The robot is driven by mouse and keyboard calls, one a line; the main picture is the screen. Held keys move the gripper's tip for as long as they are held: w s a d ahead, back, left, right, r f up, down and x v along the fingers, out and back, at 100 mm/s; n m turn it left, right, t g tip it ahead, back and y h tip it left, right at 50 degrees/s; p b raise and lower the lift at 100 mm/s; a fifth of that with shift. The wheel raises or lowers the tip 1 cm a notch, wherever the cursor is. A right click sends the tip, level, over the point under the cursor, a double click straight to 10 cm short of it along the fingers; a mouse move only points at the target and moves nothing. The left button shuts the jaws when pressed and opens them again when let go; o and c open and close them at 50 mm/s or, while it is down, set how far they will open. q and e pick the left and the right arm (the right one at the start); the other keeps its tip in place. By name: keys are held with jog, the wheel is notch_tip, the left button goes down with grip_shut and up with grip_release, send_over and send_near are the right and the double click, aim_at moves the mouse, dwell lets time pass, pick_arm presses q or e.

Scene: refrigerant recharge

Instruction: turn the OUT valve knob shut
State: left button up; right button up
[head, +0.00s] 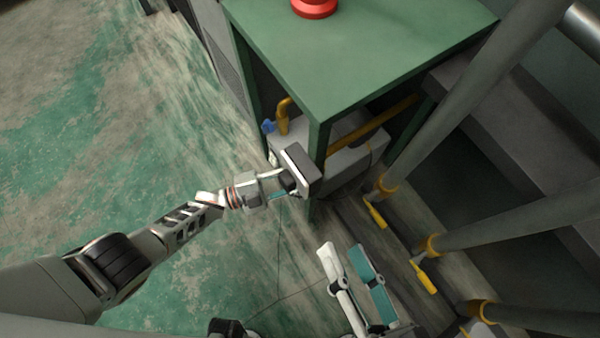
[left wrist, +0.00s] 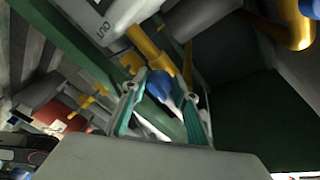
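The OUT valve knob (left wrist: 158,86) is blue and sits on a yellow pipe fitting (left wrist: 150,48) beside the OUT label (left wrist: 103,28) in the left wrist view. My left gripper (left wrist: 163,82) is open around it, with a teal-padded finger on each side; firm contact cannot be seen. In the head view my left gripper (head: 282,182) reaches the near side of the grey machine (head: 345,145) under the green table, and this knob is hidden there. My right gripper (head: 345,254) is open and empty, lower in the head view, apart from the machine.
A second blue knob (head: 268,127) is by a yellow elbow pipe (head: 283,108). The green table (head: 360,45) stands over the machine and carries a red button (head: 315,7). Grey pipes with yellow handles (head: 377,217) stand at right. The floor at left is clear.

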pick_arm(q)
jog(key=shift+a, duration=0.1)
jog(key=v, duration=1.2)
